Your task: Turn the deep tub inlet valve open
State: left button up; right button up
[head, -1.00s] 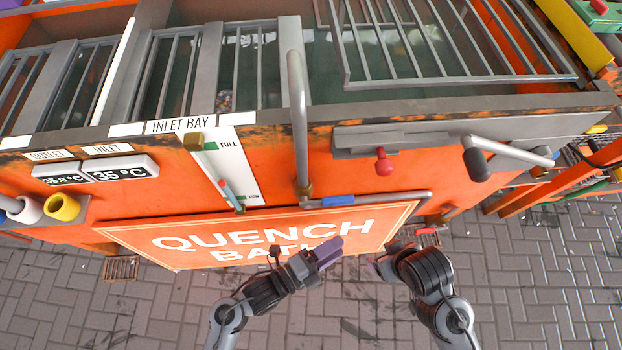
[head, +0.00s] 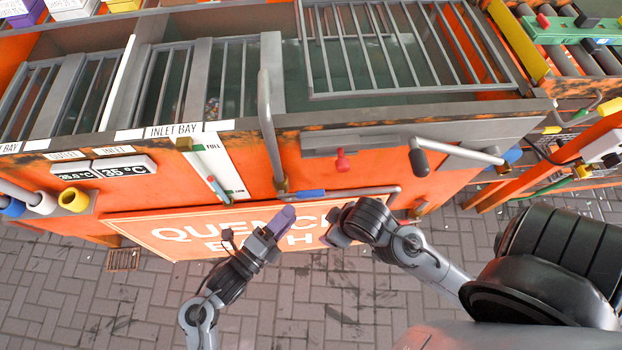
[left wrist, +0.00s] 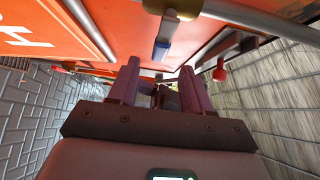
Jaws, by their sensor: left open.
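A valve with a blue lever handle (head: 311,193) and a brass body (head: 281,186) sits on the grey pipe at the front of the orange quench bath. The lever lies along the horizontal pipe. In the left wrist view the blue handle (left wrist: 162,48) is ahead, beyond and between my fingertips. My left gripper (head: 280,224) has purple fingers, is open and empty, and is just below and left of the handle, apart from it. The fingers also show in the left wrist view (left wrist: 156,82). My right gripper (head: 332,238) is close by on the right; its jaw gap is hidden.
The QUENCH BATH sign (head: 190,232) is behind the grippers. A red knob (head: 341,160) and a dark-gripped lever (head: 419,162) stick out above right. The vertical grey pipe (head: 267,130) rises over the tub's edge. Open paved floor (head: 150,290) lies below.

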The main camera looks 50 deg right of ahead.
aim_at(307, 197)
pick_arm(q)
jog(key=d+b, duration=0.1)
jog(key=d, duration=0.2)
jog(key=d+b, duration=0.1)
jog(key=d, duration=0.2)
jog(key=d+b, duration=0.1)
jog(key=d, duration=0.2)
jog(key=shift+w+d+b, duration=0.25)
jog(key=shift+b, duration=0.05)
jog(key=shift+d, duration=0.55)
grip_shut()
